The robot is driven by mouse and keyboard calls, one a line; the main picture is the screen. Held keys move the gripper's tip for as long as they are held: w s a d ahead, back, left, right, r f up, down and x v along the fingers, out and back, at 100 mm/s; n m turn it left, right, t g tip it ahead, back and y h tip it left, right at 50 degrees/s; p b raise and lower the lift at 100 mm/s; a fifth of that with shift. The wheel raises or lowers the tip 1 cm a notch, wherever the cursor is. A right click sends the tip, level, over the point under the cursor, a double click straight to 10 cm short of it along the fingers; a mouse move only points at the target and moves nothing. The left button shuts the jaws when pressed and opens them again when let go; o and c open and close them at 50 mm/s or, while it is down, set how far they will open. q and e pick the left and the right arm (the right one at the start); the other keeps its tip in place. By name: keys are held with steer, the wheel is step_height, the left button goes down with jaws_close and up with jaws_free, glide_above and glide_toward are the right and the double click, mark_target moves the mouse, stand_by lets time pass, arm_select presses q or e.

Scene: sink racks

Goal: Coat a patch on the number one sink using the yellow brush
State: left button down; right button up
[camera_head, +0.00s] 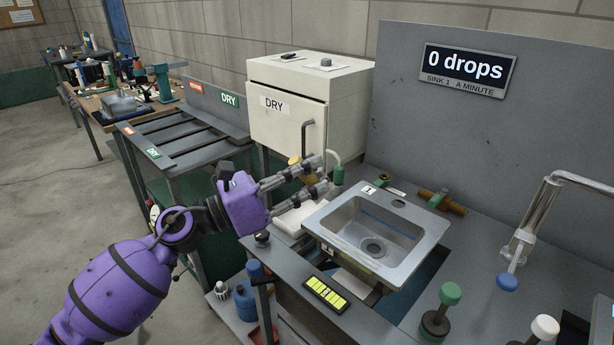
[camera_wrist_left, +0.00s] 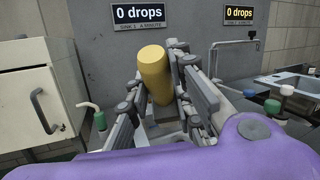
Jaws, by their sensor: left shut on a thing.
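The number one sink (camera_head: 412,262) is a grey metal basin on the bench, with a "1" tag (camera_head: 369,189) on its back left corner. My left gripper (camera_head: 310,177) is above the bench, behind and left of the sink. It is shut on the yellow brush (camera_wrist_left: 155,73), whose thick yellow handle stands between the fingers in the left wrist view. In the head view only a little yellow shows beyond the fingers. The bristles are hidden. A blue streak lies on the basin's inner wall. I cannot make out a separate patch. My right gripper is not in view.
A cream DRY cabinet (camera_head: 305,105) stands behind the gripper. A panel above the sink reads "0 drops" (camera_head: 465,66). A chrome faucet (camera_head: 530,225) and a green-knobbed valve (camera_head: 450,294) stand at right. A yellow-barred block (camera_head: 326,294) lies at the bench's front edge.

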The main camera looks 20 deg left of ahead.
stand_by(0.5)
arm_select(q)
steer(key=shift+f+b, duration=0.4)
steer(key=shift+f, duration=0.2)
steer(key=shift+r, duration=0.15)
